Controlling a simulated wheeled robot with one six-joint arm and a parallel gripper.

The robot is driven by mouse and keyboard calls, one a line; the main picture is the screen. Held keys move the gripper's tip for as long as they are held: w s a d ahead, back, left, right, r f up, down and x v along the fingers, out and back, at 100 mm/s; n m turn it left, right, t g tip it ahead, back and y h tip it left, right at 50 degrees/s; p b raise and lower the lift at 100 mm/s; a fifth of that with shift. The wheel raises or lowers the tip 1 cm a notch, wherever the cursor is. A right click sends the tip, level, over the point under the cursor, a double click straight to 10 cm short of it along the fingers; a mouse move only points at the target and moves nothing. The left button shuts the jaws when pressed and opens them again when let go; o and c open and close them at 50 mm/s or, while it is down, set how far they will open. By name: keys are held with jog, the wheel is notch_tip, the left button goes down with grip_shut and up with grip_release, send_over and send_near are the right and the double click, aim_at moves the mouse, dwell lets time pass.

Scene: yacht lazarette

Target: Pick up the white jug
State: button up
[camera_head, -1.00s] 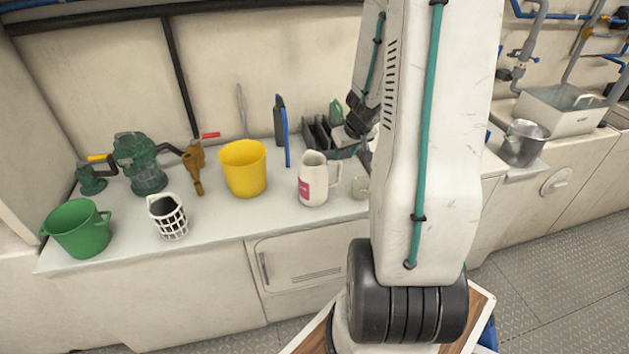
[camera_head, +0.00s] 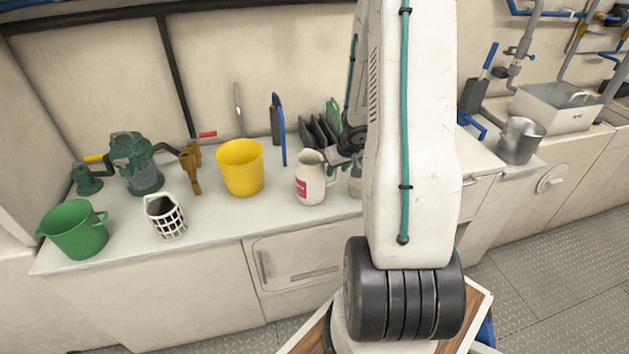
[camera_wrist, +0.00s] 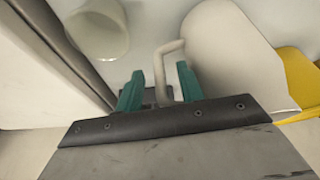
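The white jug (camera_head: 311,182) stands upright on the counter, with a pink label on its front and its handle on the right side. In the wrist view the jug's pale body (camera_wrist: 232,52) fills the upper right, and its handle (camera_wrist: 163,72) reaches left from it. My gripper (camera_head: 338,165) is beside the jug on its handle side. In the wrist view my gripper (camera_wrist: 170,68) has its teal fingers apart, with the handle showing between them. I cannot tell whether either finger touches it.
A small pale cup (camera_wrist: 97,30) stands close to the gripper. The yellow bucket (camera_head: 240,168) is left of the jug. A dark rack (camera_head: 317,131) stands behind it. Farther left are a white basket (camera_head: 166,216) and a green bucket (camera_head: 76,229). The counter front before the jug is clear.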

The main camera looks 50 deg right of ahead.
grip_shut()
jog(key=shift+w+r, duration=0.1)
dwell(0.4)
